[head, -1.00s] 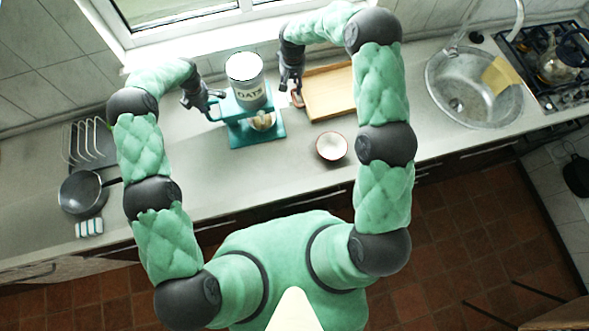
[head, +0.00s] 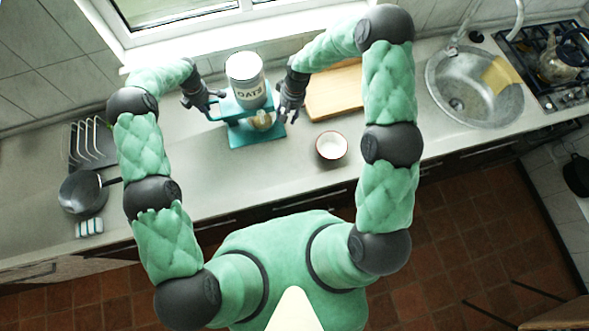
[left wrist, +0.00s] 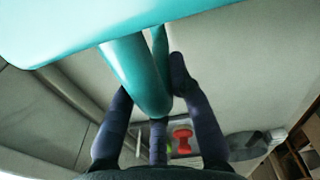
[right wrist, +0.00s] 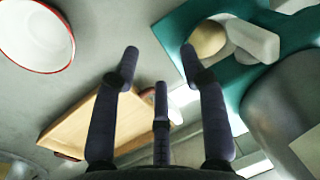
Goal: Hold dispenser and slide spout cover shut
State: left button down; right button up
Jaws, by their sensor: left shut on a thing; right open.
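The dispenser is a white canister marked OATS (head: 245,80) on a teal stand (head: 248,136). My left gripper (head: 214,101) is shut on the teal loop handle at the stand's left; the handle shows between its fingers in the left wrist view (left wrist: 135,75). Under the canister's front is a pale spout area (head: 262,121). In the right wrist view, a tan rounded piece (right wrist: 204,40) and a whitish block (right wrist: 255,40) lie there over the teal base; I cannot tell which is the cover. My right gripper (right wrist: 158,52) is open and empty, just right of the stand, one fingertip close to the tan piece.
A white bowl with a red rim (head: 331,146) stands front right of the dispenser. A wooden tray (head: 336,92) lies behind my right gripper. A sink (head: 474,85) is farther right. A pan (head: 82,192) and a rack (head: 92,145) are at left. Counter between pan and stand is clear.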

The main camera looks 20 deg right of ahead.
jog(key=s+a+f+m+y, duration=0.1)
jog(key=s+f, duration=0.2)
jog(key=s, duration=0.8)
jog(key=s+a+f+m, duration=0.1)
jog(key=s+f, duration=0.3)
jog(key=s, duration=0.7)
jog(key=shift+a+t+y, duration=0.3)
jog(key=shift+a+y, duration=0.1)
jog(key=shift+a, duration=0.35)
jog(key=w+d+r+n+h, duration=0.15)
jog(key=w+r, duration=0.35)
jog(key=w, duration=0.5)
jog(key=w+d+r+h, duration=0.1)
jog(key=w+d+r, duration=0.2)
jog(key=w+r, duration=0.5)
jog(key=w+d+r+h, duration=0.2)
jog(key=w+r, duration=0.1)
jog(key=w, duration=1)
jog(key=shift+y, duration=0.25)
jog(key=f, duration=1.2)
jog(key=shift+s+d, duration=0.15)
jog(key=shift+s, duration=0.1)
